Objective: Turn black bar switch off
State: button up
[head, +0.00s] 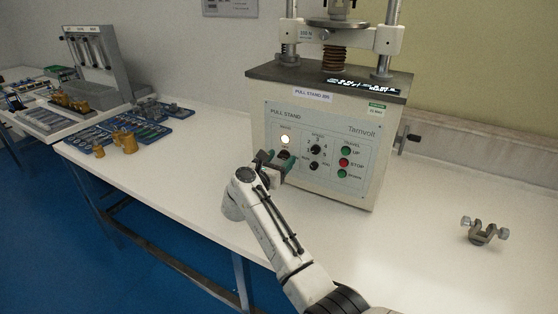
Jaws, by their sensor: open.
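The pull stand (318,150) is a light-coloured box with a grey-blue control panel facing me. A lamp (285,139) at the panel's left, under small lettering, is lit white. Just below it a small dark part, which seems to be the black bar switch (284,154), shows partly behind my gripper; its angle cannot be read. My gripper (280,160) is open at the panel's lower left, close to this dark part. Whether the fingers touch it cannot be told.
Right of my gripper are a black speed dial (316,149), a smaller black knob (314,166), green UP (346,151) and DOWN (342,173) buttons and a red STOP button (344,162). A metal clamp (483,231) lies right. The front bench is clear.

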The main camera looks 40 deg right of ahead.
jog(key=c, duration=1)
jog(key=shift+c, duration=0.2)
jog(key=shift+n, duration=0.3)
jog(key=n+p, duration=0.2)
jog(key=n, duration=0.1)
jog(key=shift+a+r+n, duration=0.15)
jog(key=shift+n, duration=0.15)
jog(key=n+p, duration=0.2)
jog(key=n, duration=0.2)
jog(key=shift+w+n, duration=0.15)
jog(key=shift+n, duration=0.15)
jog(key=n+p, duration=0.2)
jog(key=n, duration=0.2)
jog(key=shift+n, duration=0.3)
jog(key=shift+f+n+p, duration=0.15)
jog(key=shift+n+p, duration=0.15)
jog(key=shift+n, duration=0.8)
jog(key=shift+f+n+p, duration=0.15)
jog(key=shift+n+p, duration=0.1)
jog(key=shift+n, duration=0.85)
